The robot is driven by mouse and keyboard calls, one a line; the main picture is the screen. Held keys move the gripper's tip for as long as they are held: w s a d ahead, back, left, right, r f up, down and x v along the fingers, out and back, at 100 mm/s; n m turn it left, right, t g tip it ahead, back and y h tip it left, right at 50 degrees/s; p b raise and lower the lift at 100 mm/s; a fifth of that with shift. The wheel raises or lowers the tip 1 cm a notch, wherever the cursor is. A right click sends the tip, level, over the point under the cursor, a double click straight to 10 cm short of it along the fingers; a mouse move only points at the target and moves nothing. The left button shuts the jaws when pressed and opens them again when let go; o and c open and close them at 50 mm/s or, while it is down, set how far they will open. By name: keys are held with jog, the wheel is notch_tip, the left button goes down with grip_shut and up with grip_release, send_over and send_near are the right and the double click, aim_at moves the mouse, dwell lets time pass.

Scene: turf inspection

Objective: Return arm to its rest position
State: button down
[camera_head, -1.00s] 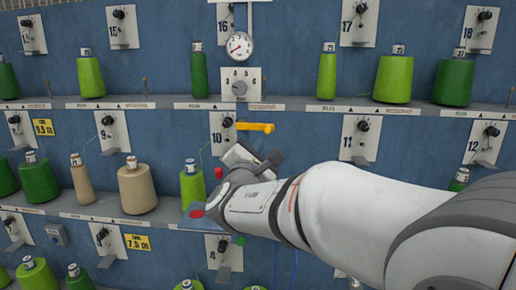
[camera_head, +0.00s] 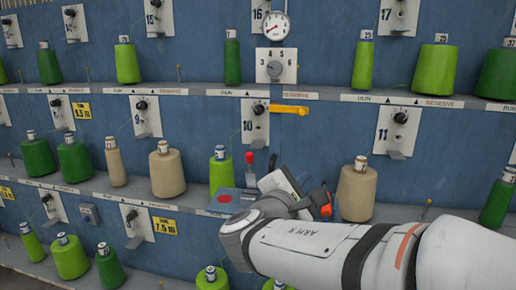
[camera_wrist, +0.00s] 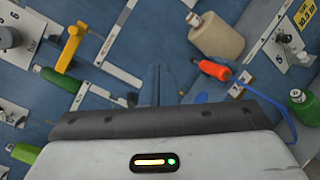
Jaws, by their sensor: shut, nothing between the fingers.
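My arm crosses the lower right of the head view, and its gripper (camera_head: 290,188) is in front of the lower shelf, below the number 10 station. In the wrist view my gripper (camera_wrist: 157,85) points toward the blue panel, its two grey fingers together with nothing seen between them. The fingertips show only faintly against the panel in the head view.
A blue panel carries shelves (camera_head: 330,93) of green and beige yarn cones. A beige cone (camera_head: 356,192) stands right of my gripper and a green cone (camera_head: 222,172) left. A yellow lever (camera_head: 290,110) juts out above. An orange-handled object (camera_wrist: 214,69) is close by.

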jog(key=s+d+f+m+g+y+p, duration=0.1)
jog(key=s+d+f+m+g, duration=0.8)
jog(key=f, duration=0.2)
jog(key=s+a+f+m+g+y+p, duration=0.2)
jog(key=s+a+f+m+y, duration=0.3)
jog(key=m, duration=0.5)
jog(key=shift+s+f+m+g+y, duration=0.35)
jog(key=shift+s+g+y, duration=0.35)
jog(key=shift+s+y, duration=0.9)
jog(key=shift+w, duration=0.2)
